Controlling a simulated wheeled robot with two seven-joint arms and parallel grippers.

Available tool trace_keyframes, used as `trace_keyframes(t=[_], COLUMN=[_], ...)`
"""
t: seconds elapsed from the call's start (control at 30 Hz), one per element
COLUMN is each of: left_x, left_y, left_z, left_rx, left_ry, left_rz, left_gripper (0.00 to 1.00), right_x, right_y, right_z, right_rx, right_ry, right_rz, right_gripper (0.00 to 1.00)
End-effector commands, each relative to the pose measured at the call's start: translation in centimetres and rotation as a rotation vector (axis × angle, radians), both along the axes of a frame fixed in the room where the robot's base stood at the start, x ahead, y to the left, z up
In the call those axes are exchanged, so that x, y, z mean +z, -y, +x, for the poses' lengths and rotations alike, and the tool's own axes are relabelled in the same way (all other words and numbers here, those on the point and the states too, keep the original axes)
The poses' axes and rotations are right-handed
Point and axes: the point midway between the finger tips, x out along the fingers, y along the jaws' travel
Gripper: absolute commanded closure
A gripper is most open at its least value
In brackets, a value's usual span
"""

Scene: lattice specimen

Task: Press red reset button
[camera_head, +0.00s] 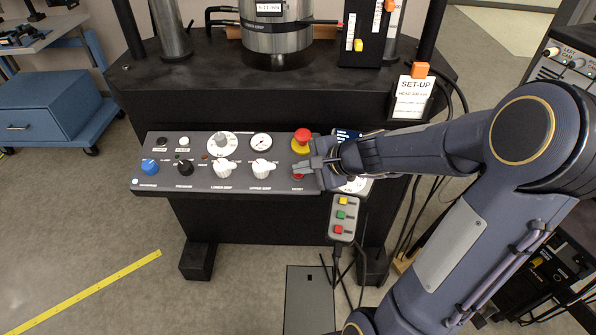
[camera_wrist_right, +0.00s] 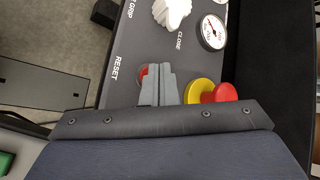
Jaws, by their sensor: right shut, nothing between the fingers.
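The red reset button (camera_head: 298,178) is on the grey control panel (camera_head: 200,184), near its lower right end. In the head view it is mostly covered by my right gripper (camera_head: 301,166). In the right wrist view a red sliver of the reset button (camera_wrist_right: 143,74) shows beside the fingertips of my right gripper (camera_wrist_right: 158,70), by the printed word RESET. The right fingers are shut with nothing between them. The tips are at or just over the button; I cannot tell whether they touch it. My left gripper is not in view.
A red mushroom button on a yellow base (camera_head: 302,140) stands just beyond my right gripper. White knobs (camera_head: 263,167) and a round gauge (camera_head: 261,141) are to the left. A small box with coloured buttons (camera_head: 342,218) hangs below the panel.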

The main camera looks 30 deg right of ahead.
Motion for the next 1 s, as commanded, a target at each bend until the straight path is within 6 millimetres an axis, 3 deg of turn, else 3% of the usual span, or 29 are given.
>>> trace_keyframes(t=[0.1, 0.57, 1.0], left_x=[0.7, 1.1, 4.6], left_y=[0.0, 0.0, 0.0], left_z=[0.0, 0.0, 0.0], left_rx=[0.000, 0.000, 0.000], left_ry=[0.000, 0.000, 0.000], left_rz=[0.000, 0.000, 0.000], left_gripper=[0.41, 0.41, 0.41], right_x=[0.8, 1.3, 5.5], right_y=[-0.1, -0.2, -0.7], right_z=[-0.1, -0.2, -1.1], right_rx=[0.000, 0.001, 0.002], right_ry=[0.001, 0.001, 0.002], right_rz=[-0.001, 0.000, -0.001], right_gripper=[1.00, 1.00, 1.00])
